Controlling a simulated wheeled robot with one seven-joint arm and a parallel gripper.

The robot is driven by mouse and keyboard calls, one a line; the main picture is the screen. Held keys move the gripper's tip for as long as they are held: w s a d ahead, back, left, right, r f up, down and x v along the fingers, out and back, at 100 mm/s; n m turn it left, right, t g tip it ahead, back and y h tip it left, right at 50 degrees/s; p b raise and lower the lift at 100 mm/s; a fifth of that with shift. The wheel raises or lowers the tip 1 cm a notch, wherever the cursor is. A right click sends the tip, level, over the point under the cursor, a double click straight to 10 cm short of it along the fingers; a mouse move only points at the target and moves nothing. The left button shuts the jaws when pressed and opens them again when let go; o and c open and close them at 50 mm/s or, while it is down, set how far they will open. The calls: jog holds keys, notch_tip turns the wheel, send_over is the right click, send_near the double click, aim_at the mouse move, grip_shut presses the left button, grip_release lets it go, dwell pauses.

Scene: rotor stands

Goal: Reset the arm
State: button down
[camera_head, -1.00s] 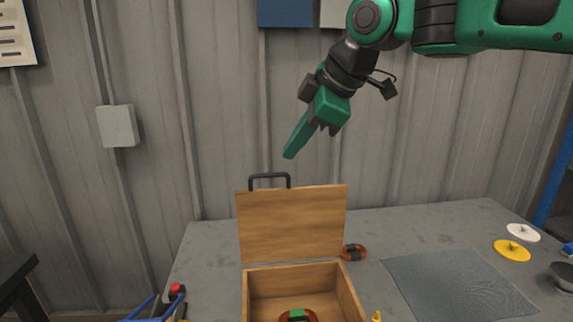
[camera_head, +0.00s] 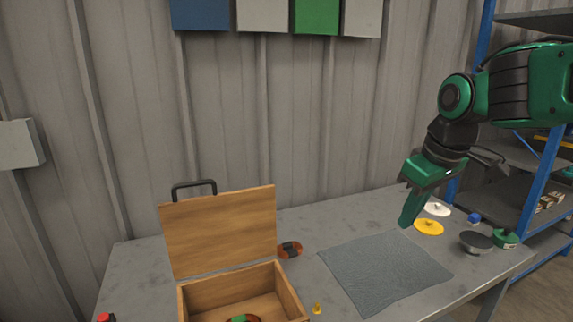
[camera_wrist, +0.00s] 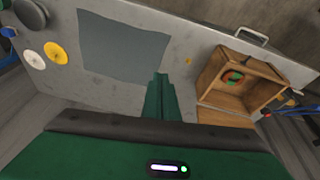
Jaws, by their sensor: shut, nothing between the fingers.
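My gripper (camera_head: 404,222) is shut and empty. In the head view it hangs at the right, fingers pointing down, in front of the table's right part near the yellow disc. In the wrist view its fingers (camera_wrist: 160,78) are together, with the table beyond them. My arm reaches in from the right edge of the head view.
An open wooden box (camera_head: 184,301) with a green and orange object (camera_head: 243,318) inside stands on the table (camera_head: 130,275). A grey mat (camera_head: 385,270), yellow disc (camera_head: 429,227), white disc (camera_head: 438,209) and dark round dish (camera_head: 476,242) lie to its right. Blue-framed shelves (camera_head: 476,120) stand at the far right.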

jog(key=s+d+f+m+g, duration=0.1)
jog(key=s+d+f+m, duration=0.5)
jog(key=s, duration=0.5)
jog(key=s+d+f+m+g, duration=0.2)
jog(key=s+d+f+m, duration=0.4)
jog(key=s+d, duration=0.4)
jog(key=shift+s+f+h, duration=0.4)
jog(key=shift+s+f, duration=0.3)
jog(key=shift+s, duration=0.25)
jog(key=shift+w+f, duration=0.2)
jog(key=shift+w, duration=0.45)
